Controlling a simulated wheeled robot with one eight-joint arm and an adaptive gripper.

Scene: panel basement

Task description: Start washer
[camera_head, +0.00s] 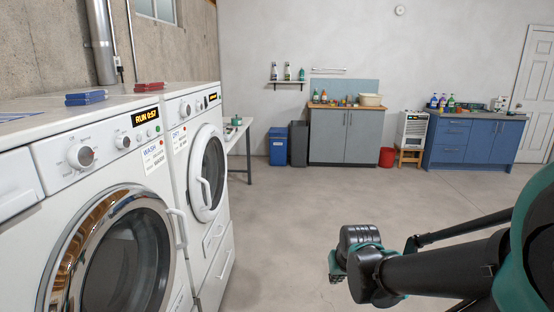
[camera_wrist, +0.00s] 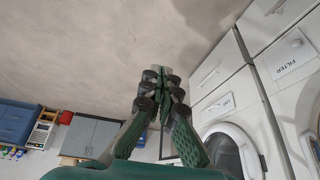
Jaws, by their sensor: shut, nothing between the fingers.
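The white washer (camera_head: 115,170) stands at the left in the head view, with a WASH label (camera_head: 153,156) on its front. Its orange display (camera_head: 146,116) reads RUN 0:57. A large round knob (camera_head: 81,156) and a smaller knob (camera_head: 122,142) sit on its panel. Its round chrome-rimmed door (camera_head: 125,255) looks shut. My gripper (camera_head: 335,268) is out over the floor at the right, well away from the washer. In the wrist view my gripper (camera_wrist: 162,75) has its fingers together and nothing between them.
The white dryer (camera_head: 190,135), labelled DRY, stands beyond the washer; its door looks shut. Blue (camera_head: 86,98) and red (camera_head: 149,87) items lie on the machine tops. A small table (camera_head: 238,134) stands past the dryer. The open floor (camera_head: 300,200) is clear.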

